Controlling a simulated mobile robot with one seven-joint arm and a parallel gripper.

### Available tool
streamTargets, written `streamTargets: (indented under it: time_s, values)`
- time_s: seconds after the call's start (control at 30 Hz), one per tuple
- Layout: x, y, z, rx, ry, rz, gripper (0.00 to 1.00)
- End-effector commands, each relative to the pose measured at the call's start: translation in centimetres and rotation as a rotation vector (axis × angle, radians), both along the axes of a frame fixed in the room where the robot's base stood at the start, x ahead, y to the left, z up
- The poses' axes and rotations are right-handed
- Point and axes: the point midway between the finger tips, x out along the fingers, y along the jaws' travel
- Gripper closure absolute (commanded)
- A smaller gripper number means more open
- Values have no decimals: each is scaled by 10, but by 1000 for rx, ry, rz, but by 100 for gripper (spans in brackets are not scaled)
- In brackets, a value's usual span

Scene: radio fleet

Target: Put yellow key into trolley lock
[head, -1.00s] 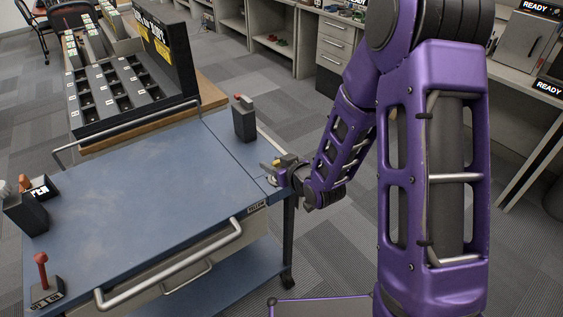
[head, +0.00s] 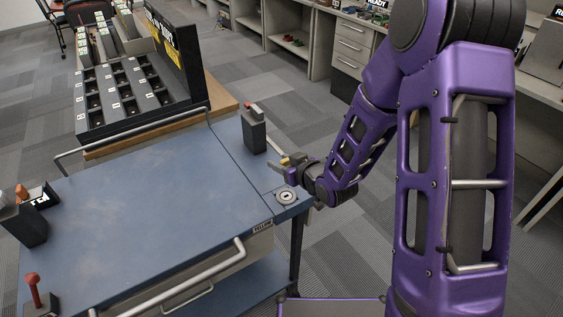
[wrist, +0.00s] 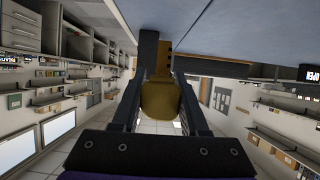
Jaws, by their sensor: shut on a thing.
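My gripper (head: 288,163) is shut on the yellow key (head: 285,161), over or beside the trolley's right edge. The key's rounded yellow head also shows between the two fingers in the wrist view (wrist: 160,101); its far end is hard to make out. The blue trolley (head: 140,215) carries a round grey lock (head: 287,197) with a dark centre at its near right corner. The lock is uncovered in the head view, and the gripper is apart from it, on its far side. A small label reading "YELLOW" (head: 262,229) is on the trolley's front edge.
A dark box with a red-topped handle (head: 254,130) stands just beyond the gripper. A black sorting rack (head: 135,95) is at the back. Dark boxes and a red-knobbed lever (head: 34,290) are at the left. A metal handle (head: 185,285) runs along the front. The trolley's middle is clear.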

Motion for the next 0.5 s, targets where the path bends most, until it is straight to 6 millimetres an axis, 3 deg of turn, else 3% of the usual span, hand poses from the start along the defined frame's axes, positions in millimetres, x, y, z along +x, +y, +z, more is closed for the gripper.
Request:
streamTargets:
  time_s: [0.5]
  values:
    - [0,0,-42,0,0,0,100]
